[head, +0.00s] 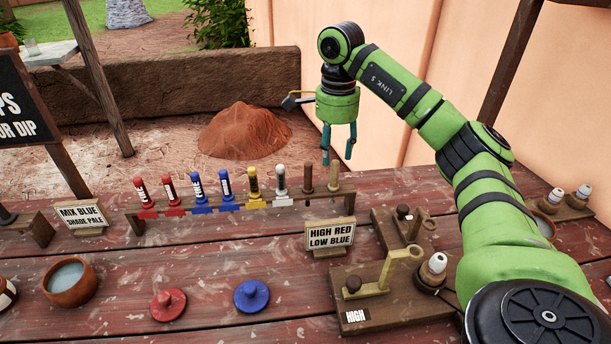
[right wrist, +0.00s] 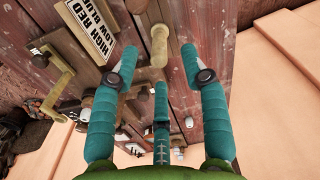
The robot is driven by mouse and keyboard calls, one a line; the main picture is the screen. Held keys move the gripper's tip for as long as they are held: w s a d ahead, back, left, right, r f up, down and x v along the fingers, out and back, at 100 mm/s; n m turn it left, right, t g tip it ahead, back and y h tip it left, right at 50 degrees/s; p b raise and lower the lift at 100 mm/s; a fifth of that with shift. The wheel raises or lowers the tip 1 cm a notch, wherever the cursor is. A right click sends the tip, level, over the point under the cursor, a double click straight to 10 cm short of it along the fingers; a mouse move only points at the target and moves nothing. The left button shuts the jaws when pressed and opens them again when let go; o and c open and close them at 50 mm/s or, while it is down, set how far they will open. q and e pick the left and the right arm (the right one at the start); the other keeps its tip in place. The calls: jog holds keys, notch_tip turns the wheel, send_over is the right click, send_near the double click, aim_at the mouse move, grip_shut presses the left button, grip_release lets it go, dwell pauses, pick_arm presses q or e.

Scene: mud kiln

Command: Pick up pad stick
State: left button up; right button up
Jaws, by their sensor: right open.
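Two plain brown wooden sticks, which may include the pad stick, stand upright at the right end of a low wooden rack (head: 240,204): a left one (head: 308,177) and a right one (head: 334,178). I cannot tell which is the pad stick. My right gripper (head: 338,156) hangs fingers down above and slightly behind that end of the rack, open and empty. In the right wrist view, a tan stick (right wrist: 158,48) shows beyond and between the open fingers of my right gripper (right wrist: 158,62), apart from them. My left gripper is not in view.
The rack also holds red, blue, yellow and white sticks. A HIGH RED LOW BLUE sign (head: 330,236) stands in front of its right end. A wooden stand with a brass arm (head: 392,272), a red disc (head: 168,304), a blue disc (head: 251,296) and a clay bowl (head: 72,287) are nearer.

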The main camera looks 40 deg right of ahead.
aim_at(334, 186)
jog(key=shift+s+d+f, duration=0.1)
jog(key=shift+f, duration=0.45)
jog(key=shift+s, duration=0.3)
jog(key=shift+s+f, duration=0.1)
jog(key=shift+f, duration=0.65)
notch_tip(334, 186, down, 4)
jog(key=shift+r, duration=0.1)
jog(key=shift+f+p, duration=0.3)
jog(key=shift+f, duration=0.05)
jog(key=shift+w+f, duration=0.2)
jog(key=shift+f, duration=0.1)
grip_shut()
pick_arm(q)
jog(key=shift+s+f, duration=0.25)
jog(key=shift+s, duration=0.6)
